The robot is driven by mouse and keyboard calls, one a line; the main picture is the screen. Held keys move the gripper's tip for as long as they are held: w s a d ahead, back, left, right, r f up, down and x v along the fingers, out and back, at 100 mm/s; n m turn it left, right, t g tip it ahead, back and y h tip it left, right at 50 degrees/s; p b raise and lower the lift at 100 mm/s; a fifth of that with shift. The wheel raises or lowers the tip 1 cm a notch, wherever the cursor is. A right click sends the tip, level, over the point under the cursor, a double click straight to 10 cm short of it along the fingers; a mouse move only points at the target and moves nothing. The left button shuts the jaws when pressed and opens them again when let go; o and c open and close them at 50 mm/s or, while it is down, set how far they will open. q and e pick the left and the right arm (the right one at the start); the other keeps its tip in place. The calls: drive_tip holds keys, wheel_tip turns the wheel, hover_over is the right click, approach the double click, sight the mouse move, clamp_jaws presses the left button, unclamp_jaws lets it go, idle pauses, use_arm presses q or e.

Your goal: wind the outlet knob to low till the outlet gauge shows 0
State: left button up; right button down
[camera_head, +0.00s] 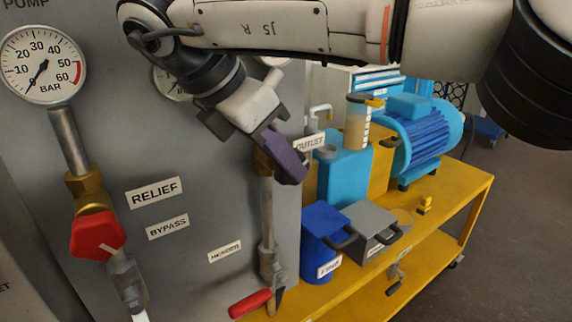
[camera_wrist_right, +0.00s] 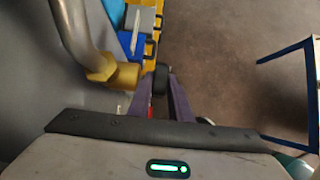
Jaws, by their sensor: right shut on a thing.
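My right gripper (camera_head: 288,160) has purple fingers and is at the outlet valve on the grey panel, beside the OUTLET label (camera_head: 310,143). In the right wrist view the gripper (camera_wrist_right: 165,95) is shut on a dark outlet knob (camera_wrist_right: 161,76), which sits at the end of a brass fitting (camera_wrist_right: 115,75). In the head view the knob is hidden behind the fingers. The outlet gauge's face cannot be read; my arm covers most of the gauges on that side. My left gripper is not in view.
A pressure gauge (camera_head: 42,65) at the left has its needle near 0. Below it is a red knob (camera_head: 97,234) by the RELIEF label (camera_head: 154,192). A red lever (camera_head: 250,303) is below the outlet pipe. A yellow bench (camera_head: 455,200) carries a blue motor (camera_head: 425,135) and containers.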

idle(0.4)
drive_tip(key=c, duration=1.9)
unclamp_jaws()
wheel_tip(320, 180, up, 9)
drive_tip(key=p, duration=0.5)
drive_tip(key=shift+p, duration=0.4)
drive_tip(key=shift+r, duration=0.55)
